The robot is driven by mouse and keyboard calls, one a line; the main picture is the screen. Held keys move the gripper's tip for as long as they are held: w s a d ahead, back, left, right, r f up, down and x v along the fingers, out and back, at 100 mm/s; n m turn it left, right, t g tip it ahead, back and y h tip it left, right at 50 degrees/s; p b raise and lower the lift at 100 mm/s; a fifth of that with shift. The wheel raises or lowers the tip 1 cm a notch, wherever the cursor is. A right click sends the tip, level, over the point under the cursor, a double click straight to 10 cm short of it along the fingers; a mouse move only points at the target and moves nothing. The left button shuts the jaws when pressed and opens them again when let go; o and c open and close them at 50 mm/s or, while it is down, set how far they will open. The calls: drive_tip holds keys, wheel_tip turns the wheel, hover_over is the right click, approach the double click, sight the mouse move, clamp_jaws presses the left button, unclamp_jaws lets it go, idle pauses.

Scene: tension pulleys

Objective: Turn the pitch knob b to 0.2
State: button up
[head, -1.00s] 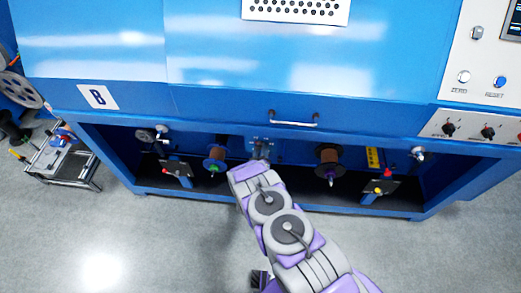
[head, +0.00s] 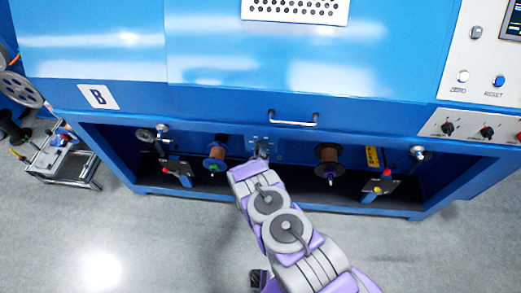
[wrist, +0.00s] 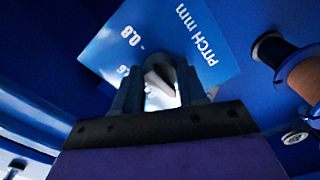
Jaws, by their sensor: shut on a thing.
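In the wrist view a blue panel (wrist: 150,35) carries the white words "PITCH mm" and scale marks, with "0.8" readable and another figure partly covered. My gripper (wrist: 160,80) is in front of this panel, its two dark fingers on either side of a pale pointed knob (wrist: 158,88). The gripper is shut on the knob, and the fingers hide part of the dial. In the head view my gripper (head: 262,152) reaches into the bay of the blue machine at a small blue panel (head: 280,147). The knob's exact pointing value cannot be read.
Spools hang on both sides of the panel: a brown one with a blue flange (head: 216,155) at left and a brown one (head: 328,160) at right. A handle (head: 293,122) is above. A cart (head: 60,160) stands at left.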

drive_tip(key=shift+a, duration=0.2)
drive_tip(key=o, duration=1)
drive_tip(key=shift+f, duration=0.1)
drive_tip(key=shift+o, duration=0.2)
drive_tip(key=shift+d, duration=0.1)
drive_tip(key=s+p, duration=0.4)
drive_tip(key=s, duration=1.3)
drive_tip(key=shift+s+a, duration=0.15)
drive_tip(key=shift+a, duration=0.25)
drive_tip(key=shift+f, duration=0.1)
